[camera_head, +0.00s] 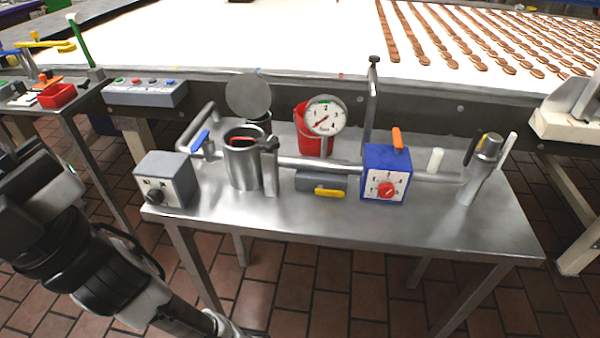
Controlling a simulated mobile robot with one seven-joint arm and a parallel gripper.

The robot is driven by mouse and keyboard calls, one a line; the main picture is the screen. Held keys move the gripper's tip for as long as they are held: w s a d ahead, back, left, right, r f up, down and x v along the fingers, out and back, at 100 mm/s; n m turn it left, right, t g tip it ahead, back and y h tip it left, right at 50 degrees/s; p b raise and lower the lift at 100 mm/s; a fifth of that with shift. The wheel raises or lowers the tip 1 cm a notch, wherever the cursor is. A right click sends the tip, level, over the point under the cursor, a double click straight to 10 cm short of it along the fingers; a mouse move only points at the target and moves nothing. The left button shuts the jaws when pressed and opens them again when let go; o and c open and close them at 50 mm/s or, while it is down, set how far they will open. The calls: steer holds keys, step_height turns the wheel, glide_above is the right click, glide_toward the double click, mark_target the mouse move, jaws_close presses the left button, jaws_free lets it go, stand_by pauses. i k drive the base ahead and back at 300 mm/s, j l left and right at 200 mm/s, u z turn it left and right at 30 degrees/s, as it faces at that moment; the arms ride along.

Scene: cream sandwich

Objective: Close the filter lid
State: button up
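The filter is a metal cylinder (243,163) standing on the left half of the steel table. Its round grey lid (248,95) stands upright above the back of the rim, so the filter is open. Something red shows inside the mouth. A metal post or latch (270,165) stands against the filter's right side. My dark arm comes in at the lower left, in front of the table, and runs down out of the bottom edge. My gripper is not in view.
On the steel table (330,220) are a grey knob box (166,180), a blue dial box (386,173), a red bucket (302,128), a pressure gauge (325,116), and pipes with a blue valve handle (200,140). The table's front strip is clear. A conveyor (300,40) runs behind.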

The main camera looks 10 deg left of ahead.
mark_target(249, 95)
steer(key=i+j, duration=0.1)
steer(key=j, duration=0.5)
steer(key=i+j, duration=0.15)
steer(key=j, duration=0.45)
steer(key=i+j, duration=0.1)
steer(key=j, duration=0.5)
steer(key=i+j+z, duration=0.1)
steer(key=j, duration=0.5)
steer(key=i+j, duration=0.1)
steer(key=j, duration=0.5)
steer(key=i+j, duration=0.1)
steer(key=j, duration=0.55)
